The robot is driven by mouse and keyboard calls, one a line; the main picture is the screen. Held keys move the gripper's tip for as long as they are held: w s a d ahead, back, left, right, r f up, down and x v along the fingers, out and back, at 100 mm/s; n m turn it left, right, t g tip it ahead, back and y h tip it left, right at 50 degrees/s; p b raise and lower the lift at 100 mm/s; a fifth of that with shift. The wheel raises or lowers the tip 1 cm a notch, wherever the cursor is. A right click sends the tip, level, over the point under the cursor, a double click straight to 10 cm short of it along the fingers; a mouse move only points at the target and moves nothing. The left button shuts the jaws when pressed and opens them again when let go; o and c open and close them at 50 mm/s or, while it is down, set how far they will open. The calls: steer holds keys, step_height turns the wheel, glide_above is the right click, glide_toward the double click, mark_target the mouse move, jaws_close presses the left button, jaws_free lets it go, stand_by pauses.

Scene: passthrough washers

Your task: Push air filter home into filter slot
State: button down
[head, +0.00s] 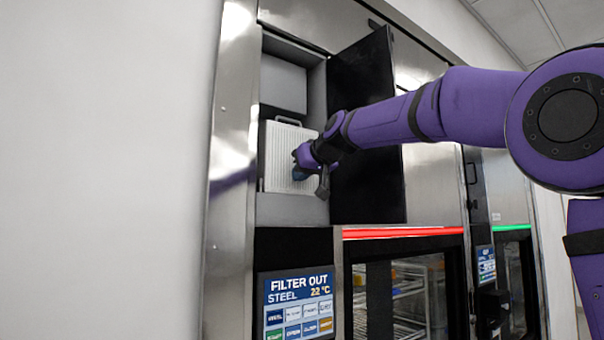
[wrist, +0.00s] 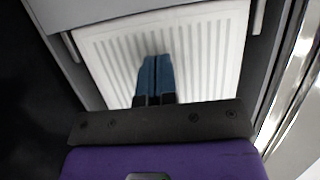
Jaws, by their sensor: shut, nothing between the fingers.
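The air filter (head: 283,150) is a white ribbed panel with a handle at its top edge. It stands upright in the grey filter slot (head: 288,208), inside the open compartment of the steel washer. In the wrist view the filter (wrist: 205,50) fills the space ahead of my fingers. My gripper (head: 297,172) is shut and empty, with its blue fingertips (wrist: 157,66) at the filter's face. I cannot tell whether they touch it. My gripper hides the filter's lower right part in the head view. How deep the filter sits is hard to judge.
A dark compartment door (head: 370,190) stands open to the right, close beside my arm. The display (head: 298,300) below reads "FILTER OUT", "STEEL", "22 °C". A red light bar (head: 403,232) runs above the glass door. A plain wall (head: 100,170) is at left.

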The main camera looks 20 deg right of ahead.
steer(key=shift+w+a, duration=0.15)
steer(key=shift+w, duration=0.3)
steer(key=s+d, duration=0.2)
steer(key=s, duration=0.5)
steer(key=shift+s+d, duration=0.25)
steer(key=shift+s, duration=0.05)
stand_by(0.4)
steer(key=s+d+f+m+g+h, duration=0.1)
steer(key=s+d+f+g, duration=0.1)
steer(key=s+f, duration=0.9)
steer(key=s+d+f+m+g+h, duration=0.1)
steer(key=s+d+f+g+h, duration=0.1)
steer(key=s+f, duration=1)
steer(key=s+d+f+m+g+h, duration=0.1)
steer(key=s+f+g, duration=0.3)
steer(key=s+f, duration=0.7)
step_height(320, 180, down, 2)
steer(key=shift+s+d+f+m, duration=0.2)
steer(key=shift+d+m, duration=0.1)
steer(key=shift+d, duration=0.1)
steer(key=shift+w, duration=0.1)
